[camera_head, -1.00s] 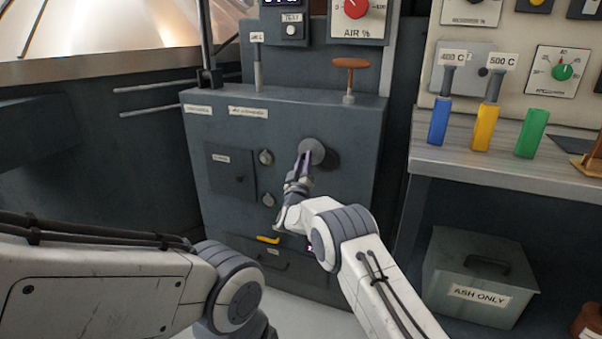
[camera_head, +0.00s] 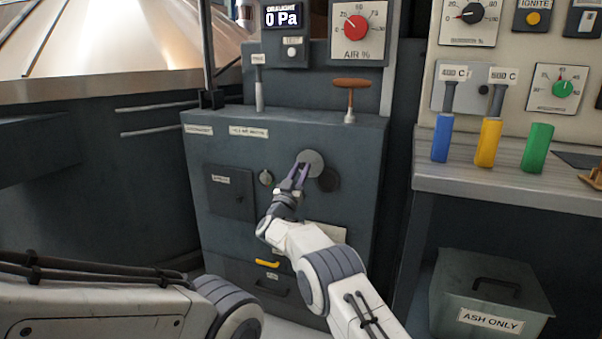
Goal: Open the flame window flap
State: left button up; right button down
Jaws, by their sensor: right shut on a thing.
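The flame window flap (camera_head: 314,158) is a round grey disc on the front of the dark grey furnace cabinet (camera_head: 215,245). It stands up and left of a dark round opening (camera_head: 328,181), covering only its upper-left edge in this view. My right gripper (camera_head: 301,173) reaches up from below. Its two fingers are closed on the flap at its lower left edge. My left arm shows at the lower left, but its gripper is out of view.
An orange T-handle (camera_head: 350,84) and a grey lever (camera_head: 259,92) stand on top of the cabinet. A bench (camera_head: 440,178) at right carries blue, yellow and green-handled tools. An ash box (camera_head: 490,300) sits below it. A small square door (camera_head: 231,192) is left of the flap.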

jog(key=c, duration=0.7)
grip_release()
jog(key=shift+o, duration=0.2)
jog(key=shift+a, duration=0.1)
jog(key=p+v, duration=0.2)
jog(key=v, duration=0.8)
jog(key=shift+s+p, duration=0.25)
jog(key=shift+p, duration=0.1)
